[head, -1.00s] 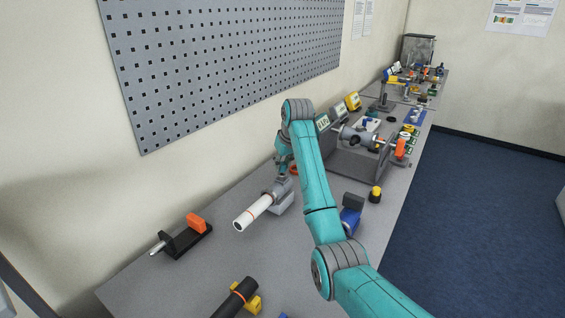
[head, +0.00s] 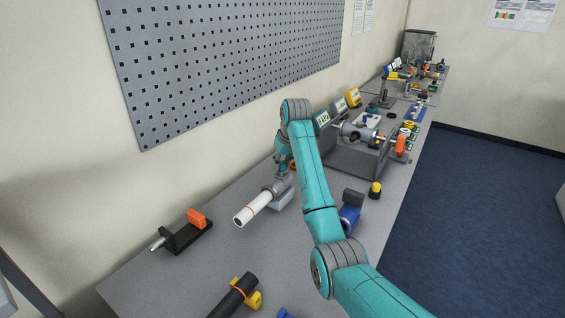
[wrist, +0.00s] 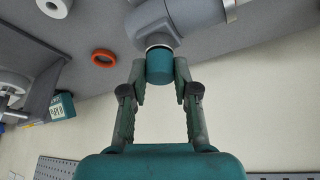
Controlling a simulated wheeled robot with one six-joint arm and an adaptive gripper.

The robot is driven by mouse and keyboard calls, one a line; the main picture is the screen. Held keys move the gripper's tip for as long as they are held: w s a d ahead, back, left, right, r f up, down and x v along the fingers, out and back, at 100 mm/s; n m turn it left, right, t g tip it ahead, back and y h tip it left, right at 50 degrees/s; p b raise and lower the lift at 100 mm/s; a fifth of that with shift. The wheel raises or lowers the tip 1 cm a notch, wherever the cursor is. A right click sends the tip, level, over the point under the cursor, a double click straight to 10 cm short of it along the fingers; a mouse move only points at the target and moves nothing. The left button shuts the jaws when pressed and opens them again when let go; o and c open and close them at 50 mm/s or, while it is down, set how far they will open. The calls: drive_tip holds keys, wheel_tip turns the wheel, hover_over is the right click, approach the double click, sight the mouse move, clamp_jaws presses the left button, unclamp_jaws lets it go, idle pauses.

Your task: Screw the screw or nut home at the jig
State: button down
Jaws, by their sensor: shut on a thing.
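In the wrist view a teal round cap or nut (wrist: 160,66) sits on the pale neck of a grey fitting (wrist: 158,24). My gripper (wrist: 160,76) has one finger on each side of the cap and is shut on it.
An orange ring (wrist: 104,58) lies close beside the fitting. A grey rig (head: 358,160) with a shaft stands beyond my arm. A blue clamp (head: 349,218) and a yellow-topped black knob (head: 375,190) are to the right. A black stand with an orange block (head: 196,219) is at left.

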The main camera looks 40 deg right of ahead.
drive_tip(key=m+h, duration=0.1)
drive_tip(key=m, duration=0.3)
drive_tip(key=shift+m+g+h, duration=0.3)
drive_tip(key=shift+h, duration=0.1)
drive_tip(key=shift+a, duration=0.1)
drive_tip(key=shift+w+a+m+g, duration=0.1)
drive_tip(key=shift+m+g, duration=0.2)
drive_tip(key=shift+m, duration=0.6)
drive_tip(key=m+h, duration=0.1)
drive_tip(key=m, duration=0.2)
drive_tip(key=shift+g, duration=0.4)
drive_tip(key=shift+m, duration=0.3)
drive_tip(key=shift+w+m+g+h, duration=0.1)
drive_tip(key=shift+m+g+h, duration=0.2)
drive_tip(key=shift+m, duration=0.1)
drive_tip(key=m+g, duration=0.1)
drive_tip(key=m, duration=0.3)
drive_tip(key=shift+g, duration=0.3)
